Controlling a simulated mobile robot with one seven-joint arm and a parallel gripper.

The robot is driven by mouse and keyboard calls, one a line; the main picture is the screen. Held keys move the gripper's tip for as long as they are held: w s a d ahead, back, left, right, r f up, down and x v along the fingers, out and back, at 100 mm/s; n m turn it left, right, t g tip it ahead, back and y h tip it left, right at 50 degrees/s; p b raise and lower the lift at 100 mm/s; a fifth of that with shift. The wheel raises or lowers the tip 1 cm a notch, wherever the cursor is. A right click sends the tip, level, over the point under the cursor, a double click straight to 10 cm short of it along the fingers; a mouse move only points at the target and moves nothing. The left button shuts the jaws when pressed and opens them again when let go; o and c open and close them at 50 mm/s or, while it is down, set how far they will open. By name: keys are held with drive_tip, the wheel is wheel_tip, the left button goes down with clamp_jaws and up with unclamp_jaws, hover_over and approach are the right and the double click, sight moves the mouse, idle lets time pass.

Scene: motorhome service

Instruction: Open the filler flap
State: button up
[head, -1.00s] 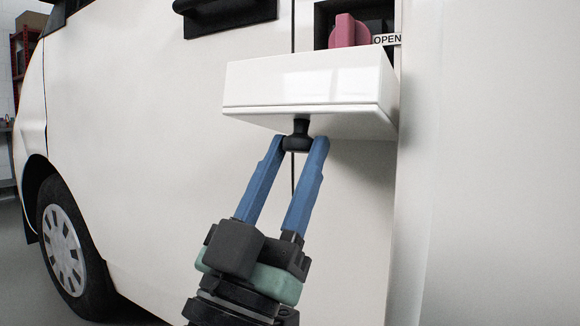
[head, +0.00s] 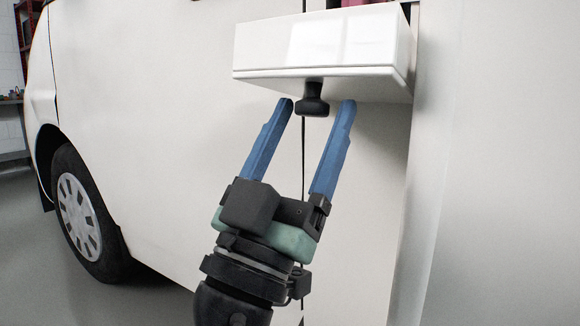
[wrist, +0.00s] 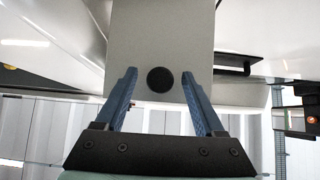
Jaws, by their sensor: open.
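The white filler flap (head: 320,45) stands out from the van's side at the top of the head view, with its knob side facing down. A black knob (head: 313,104) hangs from its underside. My gripper (head: 319,102) is open below the flap, with one blue finger on each side of the knob and a gap to both. In the wrist view the knob (wrist: 160,80) is a dark disc between the spread fingers, against the flap's grey face (wrist: 160,35). The recess above the flap is almost wholly out of the head view.
The white van side (head: 180,110) fills the left and middle, with a wheel (head: 80,215) at lower left. A pale vertical panel (head: 490,160) stands close on the right. Grey floor (head: 160,305) shows at lower left.

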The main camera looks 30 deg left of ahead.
drive_tip(key=b+v, duration=0.3)
drive_tip(key=v, duration=1)
